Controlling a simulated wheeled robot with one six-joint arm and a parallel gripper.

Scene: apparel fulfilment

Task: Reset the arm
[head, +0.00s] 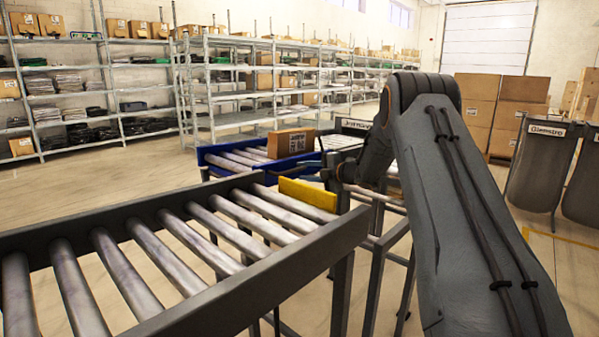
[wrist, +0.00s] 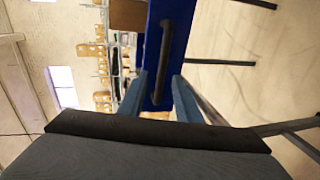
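My arm reaches forward over the conveyors in the head view, mostly seen as its large grey link. My gripper (head: 312,171) is partly hidden at its far end, close to the blue side of the far conveyor (head: 222,160). A brown cardboard box (head: 290,143) sits on the far conveyor, apart from my gripper. A brown surface, probably this box (wrist: 128,14), shows at the top of the wrist view.
Grey bins (head: 541,165) stand at the right, before stacked cartons (head: 478,105). Shelving (head: 255,85) lines the back. Open floor lies at the left.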

